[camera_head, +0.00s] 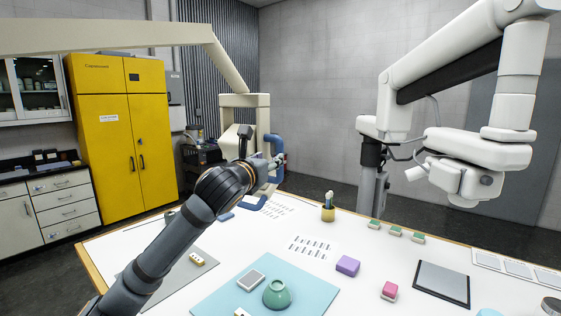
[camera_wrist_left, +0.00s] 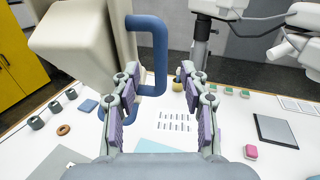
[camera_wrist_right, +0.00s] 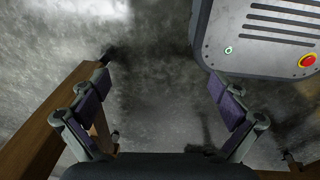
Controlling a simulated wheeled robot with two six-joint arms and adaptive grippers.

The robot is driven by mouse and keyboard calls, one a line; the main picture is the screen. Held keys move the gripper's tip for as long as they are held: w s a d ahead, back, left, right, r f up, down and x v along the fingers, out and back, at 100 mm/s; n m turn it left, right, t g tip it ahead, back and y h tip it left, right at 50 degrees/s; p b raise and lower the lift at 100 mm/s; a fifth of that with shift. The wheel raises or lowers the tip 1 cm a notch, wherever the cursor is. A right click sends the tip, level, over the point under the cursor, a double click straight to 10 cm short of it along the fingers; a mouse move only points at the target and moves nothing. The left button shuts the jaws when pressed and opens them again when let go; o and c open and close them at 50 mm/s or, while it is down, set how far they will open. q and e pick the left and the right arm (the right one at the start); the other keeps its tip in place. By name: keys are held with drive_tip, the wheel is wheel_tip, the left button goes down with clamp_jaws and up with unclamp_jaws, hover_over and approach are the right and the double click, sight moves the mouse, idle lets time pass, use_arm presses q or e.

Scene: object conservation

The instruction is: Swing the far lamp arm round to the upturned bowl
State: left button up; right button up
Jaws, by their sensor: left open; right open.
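A beige lamp arm (camera_head: 150,37) comes in from the left and bends down to a boxy beige head (camera_wrist_left: 72,48) with a blue handle (camera_head: 277,150). The handle (camera_wrist_left: 160,55) also shows in the left wrist view, its upright bar between my left fingertips in the picture. My left gripper (camera_head: 268,164) is open beside the handle; whether the bar is between the fingers in depth is unclear. The green upturned bowl (camera_head: 277,294) sits on the light blue mat (camera_head: 222,300), nearer than the handle. My right gripper (camera_wrist_right: 160,85) is open and empty, above the floor.
A white jointed arm (camera_head: 450,55) with a lamp-like head (camera_head: 465,180) hangs over the right back.

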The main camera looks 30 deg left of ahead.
sight(279, 151)
use_arm(q)
drive_tip(key=p+x, duration=0.5)
drive_tip(key=x, duration=0.5)
drive_tip(key=shift+r, duration=0.2)
use_arm(e)
drive_tip(key=r, duration=0.2)
drive_tip(key=w+r, duration=0.1)
drive_tip(key=r, duration=0.2)
drive_tip(key=shift+w+r, duration=0.1)
drive_tip(key=shift+w, duration=0.1)
use_arm(q)
drive_tip(key=shift+c, duration=0.6)
use_arm(e)
drive_tip(key=shift+w, duration=0.1)
use_arm(q)
drive_tip(key=shift+w, duration=0.1)
clamp_jaws()
use_arm(e)
drive_tip(key=shift+w, duration=0.1)
use_arm(q)
drive_tip(key=shift+f, duration=0.1)
